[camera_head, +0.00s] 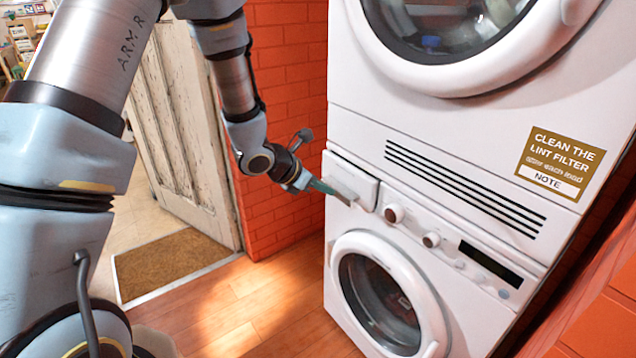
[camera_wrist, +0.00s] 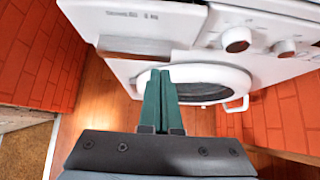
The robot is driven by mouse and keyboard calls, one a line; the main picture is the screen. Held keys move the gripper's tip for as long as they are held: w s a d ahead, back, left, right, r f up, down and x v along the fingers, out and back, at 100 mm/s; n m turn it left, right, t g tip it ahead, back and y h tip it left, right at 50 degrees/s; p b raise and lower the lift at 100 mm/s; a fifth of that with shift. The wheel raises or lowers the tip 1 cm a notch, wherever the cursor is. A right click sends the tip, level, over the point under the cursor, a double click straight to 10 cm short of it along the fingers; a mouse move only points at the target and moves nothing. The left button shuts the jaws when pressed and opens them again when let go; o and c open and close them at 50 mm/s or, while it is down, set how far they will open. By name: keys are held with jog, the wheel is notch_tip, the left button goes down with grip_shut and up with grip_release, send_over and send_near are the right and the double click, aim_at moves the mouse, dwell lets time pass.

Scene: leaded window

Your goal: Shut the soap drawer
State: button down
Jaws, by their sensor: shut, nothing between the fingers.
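The soap drawer (camera_head: 357,180) is a white panel at the upper left of the lower white washing machine (camera_head: 339,286). Its front seems to stand a little out from the control panel around it. In the wrist view, the drawer front (camera_wrist: 131,20) fills the top, with small lettering and a grip recess along its lower edge. My gripper (camera_head: 346,202) is shut and empty, its green fingers pointing at the drawer's lower front. In the wrist view, the fingertips (camera_wrist: 160,72) overlap the area just below the drawer's lower edge. I cannot tell whether they touch it.
Two round knobs (camera_head: 394,213) and a dark display (camera_head: 490,263) lie right of the drawer. The round door (camera_head: 378,300) is below, and a second machine (camera_head: 470,40) is stacked above. A brick wall (camera_head: 290,70), a wooden door (camera_head: 180,120) and a mat (camera_head: 170,262) are left. Floor in front is clear.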

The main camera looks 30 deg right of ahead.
aim_at(356, 185)
jog(key=p+x, duration=0.1)
jog(key=x, duration=0.3)
jog(key=shift+d, duration=0.45)
jog(key=shift+w+d+p, duration=0.1)
jog(key=shift+d+p, duration=0.5)
jog(key=shift+d, duration=0.45)
jog(key=shift+w+d+f, duration=0.1)
jog(key=shift+d, duration=0.5)
jog(key=shift+d, duration=0.1)
jog(key=shift+w+d+f+b, duration=0.15)
jog(key=shift+d+f+b, duration=0.05)
jog(key=shift+d+b, duration=0.85)
jog(key=shift+d+r, duration=0.1)
jog(key=shift+r, duration=0.2)
jog(key=shift+r, duration=0.1)
jog(key=w+b+v, duration=0.1)
jog(key=v, duration=1)
jog(key=shift+s+a+f, duration=0.2)
jog(key=shift+s+a, duration=0.05)
jog(key=shift+s, duration=0.15)
